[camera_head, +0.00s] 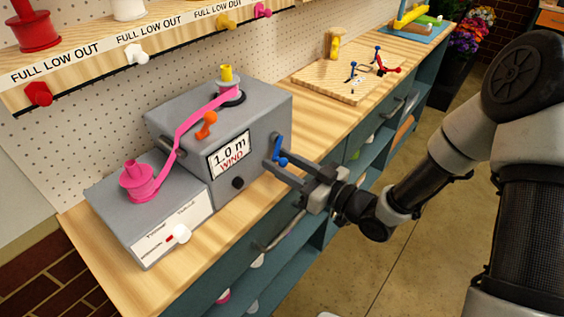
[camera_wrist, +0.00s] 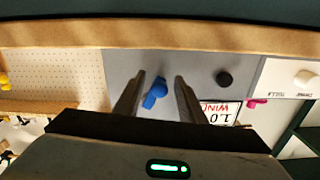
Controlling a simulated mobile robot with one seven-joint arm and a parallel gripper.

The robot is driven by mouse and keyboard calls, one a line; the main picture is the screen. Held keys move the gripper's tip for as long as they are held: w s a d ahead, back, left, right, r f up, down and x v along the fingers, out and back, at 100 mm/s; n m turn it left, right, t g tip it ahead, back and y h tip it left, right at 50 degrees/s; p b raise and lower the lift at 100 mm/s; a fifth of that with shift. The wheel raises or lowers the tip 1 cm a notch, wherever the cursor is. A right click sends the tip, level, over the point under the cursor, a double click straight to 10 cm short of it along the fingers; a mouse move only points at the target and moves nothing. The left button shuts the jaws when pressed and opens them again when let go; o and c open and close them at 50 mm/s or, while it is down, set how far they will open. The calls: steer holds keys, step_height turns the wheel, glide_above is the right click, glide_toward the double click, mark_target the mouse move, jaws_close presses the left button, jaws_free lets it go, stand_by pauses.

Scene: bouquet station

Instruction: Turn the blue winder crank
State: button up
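The blue winder crank (camera_head: 280,151) sticks out from the right part of the front face of the grey winder box (camera_head: 262,135). A small display on that face reads "1.0 m WIND". My gripper (camera_head: 276,168) is in front of the box with its fingers apart. In the wrist view, the blue crank (camera_wrist: 155,93) shows between the two fingertips of my gripper (camera_wrist: 160,90), with gaps on both sides, so I see no clear grip. A pink ribbon (camera_head: 185,125) runs from the pink spool (camera_head: 138,182) to the yellow-topped reel (camera_head: 229,88) on the box.
A black knob (camera_head: 238,183) is on the box front and an orange lever (camera_head: 206,122) on top. A lower grey unit (camera_head: 150,215) with a white knob adjoins at left. A wooden board (camera_head: 335,82) with small tools lies farther along the bench. Open floor lies in front.

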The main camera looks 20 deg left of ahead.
jaws_close()
stand_by(0.3)
